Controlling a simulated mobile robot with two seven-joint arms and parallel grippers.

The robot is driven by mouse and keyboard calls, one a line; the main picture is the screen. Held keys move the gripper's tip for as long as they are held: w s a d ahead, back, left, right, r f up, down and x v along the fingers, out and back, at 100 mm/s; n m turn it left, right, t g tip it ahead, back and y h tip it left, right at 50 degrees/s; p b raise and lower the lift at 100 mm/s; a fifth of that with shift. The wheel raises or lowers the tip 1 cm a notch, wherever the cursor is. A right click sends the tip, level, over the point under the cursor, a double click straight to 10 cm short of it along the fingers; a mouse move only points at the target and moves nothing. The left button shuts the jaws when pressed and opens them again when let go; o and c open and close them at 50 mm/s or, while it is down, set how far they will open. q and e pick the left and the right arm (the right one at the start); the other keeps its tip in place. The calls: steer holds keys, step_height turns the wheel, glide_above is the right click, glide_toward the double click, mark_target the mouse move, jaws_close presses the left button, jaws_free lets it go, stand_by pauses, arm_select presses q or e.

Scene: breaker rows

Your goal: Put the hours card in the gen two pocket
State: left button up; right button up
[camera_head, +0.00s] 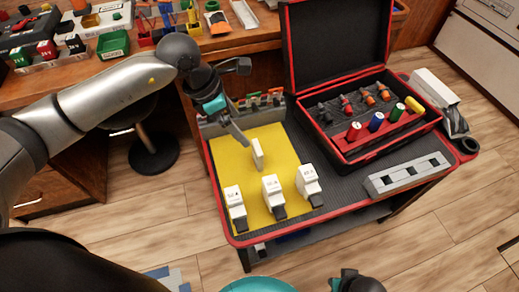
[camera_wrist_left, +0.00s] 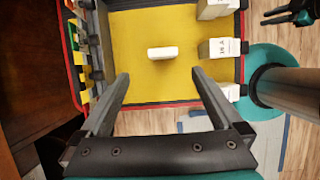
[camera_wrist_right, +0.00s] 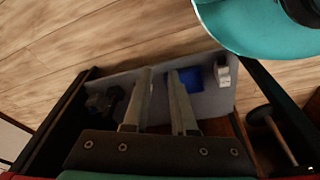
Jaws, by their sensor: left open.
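A small white upright piece (camera_head: 257,153) stands alone on the yellow mat (camera_head: 228,150); no label on it is readable, so I cannot tell whether it is the hours card. It also shows in the left wrist view (camera_wrist_left: 162,53), beyond and between the fingertips, touched by neither. My left gripper (camera_head: 246,104) is open and empty above the mat's far left part. A grey rack (camera_head: 215,128) with green, orange and red pieces stands along the mat's far edge; I cannot make out which pocket is gen two. My right gripper (camera_wrist_right: 161,72) is partly open and empty, low by the cart's lower shelf.
Three white labelled blocks (camera_head: 272,192) stand on the mat's near edge. An open black case (camera_head: 390,145) with coloured cylinders and a grey slotted bar (camera_head: 408,174) occupy the cart's right. A cluttered wooden bench (camera_head: 150,62) lies behind. The mat around the lone white piece is clear.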

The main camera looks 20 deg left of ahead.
mark_target(254, 148)
arm_select(q)
steer(key=b+x, duration=0.2)
steer(key=x, duration=0.5)
steer(key=shift+d+f+b, duration=0.2)
steer(key=shift+f+b, duration=0.2)
steer(key=shift+s+b+x, duration=0.2)
steer(key=shift+b+x, duration=1.05)
steer(key=shift+x, duration=0.95)
steer(key=shift+w+d+f, duration=0.15)
steer(key=shift+f, duration=0.55)
arm_select(e)
steer(key=w+r+t, duration=0.2)
steer(key=w+r, duration=0.1)
steer(key=r, duration=0.9)
steer(key=shift+w+a, duration=0.35)
steer(key=shift+w, duration=0.05)
arm_select(q)
steer(key=c, duration=1.5)
steer(key=shift+r, duration=0.15)
